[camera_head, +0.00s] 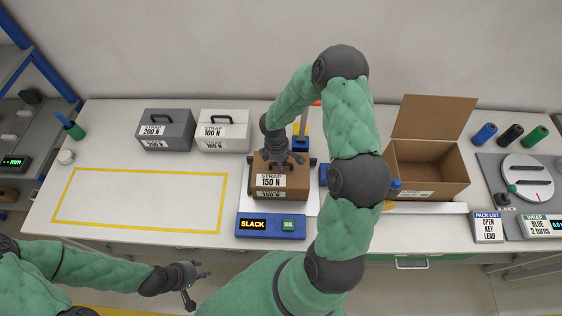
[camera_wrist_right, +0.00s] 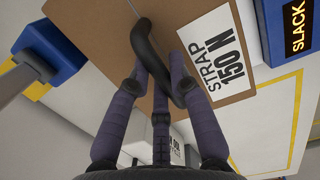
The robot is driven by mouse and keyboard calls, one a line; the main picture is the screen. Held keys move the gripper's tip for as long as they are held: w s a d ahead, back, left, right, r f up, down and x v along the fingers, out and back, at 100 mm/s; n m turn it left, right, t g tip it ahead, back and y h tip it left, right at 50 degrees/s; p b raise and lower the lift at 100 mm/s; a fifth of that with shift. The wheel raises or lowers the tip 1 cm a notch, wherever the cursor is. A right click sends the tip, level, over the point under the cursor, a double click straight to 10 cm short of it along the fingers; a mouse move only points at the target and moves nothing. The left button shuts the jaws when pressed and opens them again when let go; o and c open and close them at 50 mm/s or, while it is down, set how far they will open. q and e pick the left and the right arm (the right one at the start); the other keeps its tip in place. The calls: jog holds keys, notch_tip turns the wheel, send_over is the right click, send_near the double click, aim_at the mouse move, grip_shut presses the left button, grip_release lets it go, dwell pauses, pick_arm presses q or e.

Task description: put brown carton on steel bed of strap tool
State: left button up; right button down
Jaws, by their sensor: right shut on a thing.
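The brown carton (camera_head: 296,192) has a white label reading STRAP 150 N and a black handle. It is over the pale bed (camera_head: 314,204) of the strap tool, between its blue parts. I cannot tell whether it touches the bed. My right gripper (camera_head: 285,158) reaches down from above and is shut on the carton's handle. In the right wrist view its fingers (camera_wrist_right: 160,95) close around the black handle over the brown carton (camera_wrist_right: 110,20). The tool's blue console (camera_head: 270,226) reads SLACK, with a green SEAL button. My left gripper (camera_head: 197,284) is open and empty, in front of the table.
A grey case (camera_head: 165,131) marked 200 N and a white case (camera_head: 224,131) marked 100 N stand at the back left. A yellow-outlined area (camera_head: 140,200) at left is empty. An open cardboard box (camera_head: 425,170) stands right of my right arm.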

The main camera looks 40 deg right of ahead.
jog(key=c, duration=1.1)
grip_release()
jog(key=shift+f, duration=0.1)
jog(key=shift+c, duration=0.2)
notch_tip(320, 180, up, 12)
jog(key=a, duration=0.1)
jog(key=s+a+f+m+y, duration=0.1)
jog(key=s+a+f+m, duration=0.1)
jog(key=a+f, duration=0.3)
jog(key=s+a+f+m+y, duration=0.2)
jog(key=a+f, duration=0.3)
jog(key=a, duration=0.3)
jog(key=s+a+f+m+y, duration=0.2)
jog(key=a+f+m, duration=0.1)
jog(key=a+f, duration=0.2)
jog(key=shift+s+a+f+m+t, duration=0.15)
jog(key=shift+s+a+t, duration=0.05)
jog(key=shift+a, duration=0.4)
jog(key=shift+s+a+f+m+t, duration=0.15)
jog(key=shift+a+t, duration=0.05)
jog(key=shift+a, duration=0.4)
jog(key=s+a+f+m, duration=0.2)
jog(key=s, duration=0.1)
jog(key=s+a+f+m, duration=0.1)
jog(key=s, duration=0.1)
jog(key=shift+a+f+m, duration=0.15)
jog(key=shift+m, duration=0.25)
jog(key=shift+s+a+f+m+t, duration=0.15)
jog(key=shift+s+f+m+t, duration=0.15)
jog(key=shift+s+m, duration=0.2)
